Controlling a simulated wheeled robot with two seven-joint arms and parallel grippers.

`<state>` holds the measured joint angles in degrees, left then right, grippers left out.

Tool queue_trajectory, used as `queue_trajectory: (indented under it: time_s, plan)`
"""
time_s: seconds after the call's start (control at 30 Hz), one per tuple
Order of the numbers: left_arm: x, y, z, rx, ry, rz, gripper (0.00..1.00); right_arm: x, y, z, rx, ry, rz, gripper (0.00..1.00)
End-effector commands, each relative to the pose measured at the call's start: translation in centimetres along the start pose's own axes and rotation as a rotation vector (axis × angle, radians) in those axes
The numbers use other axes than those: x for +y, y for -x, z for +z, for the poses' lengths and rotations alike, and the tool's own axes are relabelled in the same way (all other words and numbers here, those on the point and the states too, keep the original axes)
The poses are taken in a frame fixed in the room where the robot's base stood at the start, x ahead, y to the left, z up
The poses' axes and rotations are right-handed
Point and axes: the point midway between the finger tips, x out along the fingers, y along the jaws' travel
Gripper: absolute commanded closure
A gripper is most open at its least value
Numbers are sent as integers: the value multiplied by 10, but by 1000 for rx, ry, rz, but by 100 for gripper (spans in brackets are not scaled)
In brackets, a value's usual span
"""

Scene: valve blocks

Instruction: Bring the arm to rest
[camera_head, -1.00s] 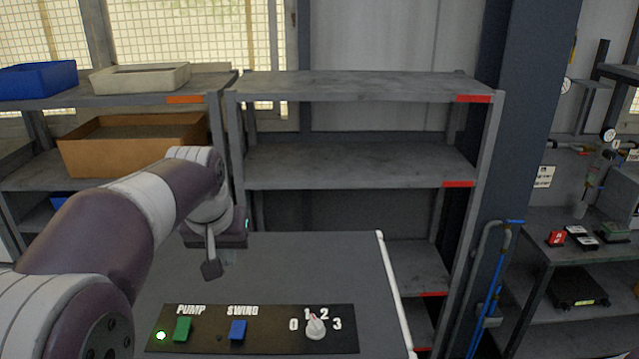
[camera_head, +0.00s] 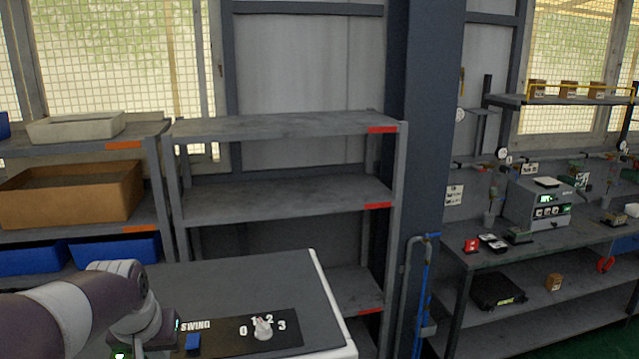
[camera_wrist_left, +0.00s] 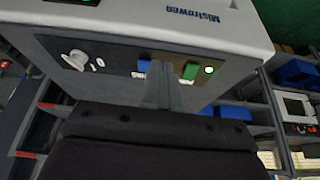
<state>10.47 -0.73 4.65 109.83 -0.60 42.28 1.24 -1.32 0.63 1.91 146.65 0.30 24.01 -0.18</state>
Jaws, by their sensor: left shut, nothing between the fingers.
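My left arm (camera_head: 75,315) comes in at the lower left of the head view, beside the machine. Its gripper fingers are not clearly visible there. In the left wrist view my left gripper (camera_wrist_left: 163,90) is shut and empty, its fingers in front of the machine's panel between the blue switch (camera_wrist_left: 143,66) and the green switch (camera_wrist_left: 191,70). I cannot tell whether they touch it. The grey-topped machine (camera_head: 250,275) has a black panel with a white knob (camera_head: 262,328), the blue SWING switch (camera_head: 193,342) and a lit green lamp (camera_wrist_left: 208,70). My right gripper is not in view.
An empty grey shelf rack (camera_head: 285,195) stands behind the machine. A brown box (camera_head: 70,200) and blue bins (camera_head: 110,250) sit on shelves at the left. A dark column (camera_head: 420,150) and a workbench (camera_head: 560,238) with instruments are at the right.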

Motion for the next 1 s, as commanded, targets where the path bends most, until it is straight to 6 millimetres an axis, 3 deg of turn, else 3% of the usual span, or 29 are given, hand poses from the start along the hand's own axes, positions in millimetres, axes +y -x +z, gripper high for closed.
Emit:
queue_trajectory:
  time_s: [0.27, 0.37, 0.5, 0.6, 0.7, 1.0]
  plan:
    - [18, -89, 90, -89, -58, 23, 100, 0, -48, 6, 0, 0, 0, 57]
    - [27, -128, 138, -138, -91, 34, 100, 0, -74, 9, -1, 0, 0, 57]
    - [37, -182, 218, -228, -149, 49, 100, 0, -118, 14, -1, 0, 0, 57]
    - [42, -207, 262, -292, -185, 55, 100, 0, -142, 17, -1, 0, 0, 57]
    - [47, -215, 270, -300, -209, 60, 100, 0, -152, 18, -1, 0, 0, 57]
    - [48, -211, 267, -300, -213, 62, 100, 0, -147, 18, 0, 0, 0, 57]
